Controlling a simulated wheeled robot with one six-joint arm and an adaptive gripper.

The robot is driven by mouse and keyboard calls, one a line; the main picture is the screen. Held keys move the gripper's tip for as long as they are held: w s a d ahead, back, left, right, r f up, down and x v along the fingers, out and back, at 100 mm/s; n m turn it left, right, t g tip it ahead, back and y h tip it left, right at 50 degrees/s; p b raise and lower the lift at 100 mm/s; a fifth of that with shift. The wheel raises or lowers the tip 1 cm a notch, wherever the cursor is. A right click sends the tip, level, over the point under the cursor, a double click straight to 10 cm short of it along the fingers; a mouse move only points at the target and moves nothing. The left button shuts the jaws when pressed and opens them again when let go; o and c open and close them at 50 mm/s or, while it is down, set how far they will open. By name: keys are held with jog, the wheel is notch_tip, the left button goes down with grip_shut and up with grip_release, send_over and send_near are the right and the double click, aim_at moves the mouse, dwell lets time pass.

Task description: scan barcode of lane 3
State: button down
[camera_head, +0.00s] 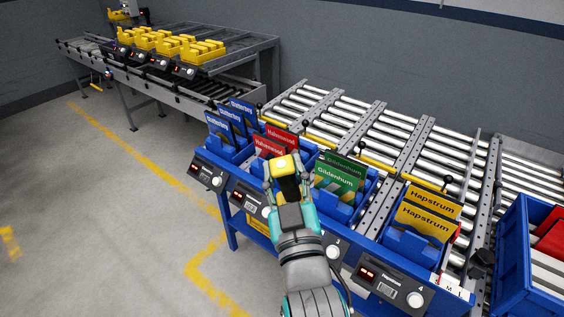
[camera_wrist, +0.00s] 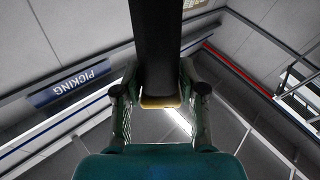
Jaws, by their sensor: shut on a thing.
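My gripper (camera_head: 283,181) is shut on a yellow and black hand-held device, likely the scanner (camera_head: 289,186). It is held above the front of the blue rack, left of the green cards. In the wrist view the scanner's dark body (camera_wrist: 158,45) runs between the fingers, with a yellow edge at its lower end. Lane 3 has green "Gildenhum" cards (camera_head: 337,177) in a blue bin. Its round white button (camera_head: 333,252) is on the front panel, beside the digit 3. My arm hides part of that panel. I cannot make out a barcode.
Red "Halmwood" cards (camera_head: 268,147) and blue cards (camera_head: 224,127) stand to the left, yellow "Hapstrum" cards (camera_head: 424,222) to the right. Roller conveyors (camera_head: 350,112) lie behind. A blue crate (camera_head: 509,260) stands far right. Yellow units (camera_head: 160,42) sit on a back-left conveyor. Left floor is open.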

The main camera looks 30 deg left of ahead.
jog(key=shift+w+d+f, duration=0.1)
jog(key=shift+w+f, duration=0.55)
jog(key=shift+f, duration=1.3)
jog(key=shift+w+f, duration=0.7)
jog(key=shift+f, duration=1.25)
jog(key=shift+w+d+f, duration=0.1)
jog(key=shift+w+f, duration=0.55)
jog(key=shift+f, duration=1.3)
jog(key=shift+w+a, duration=0.1)
jog(key=shift+a, duration=1.15)
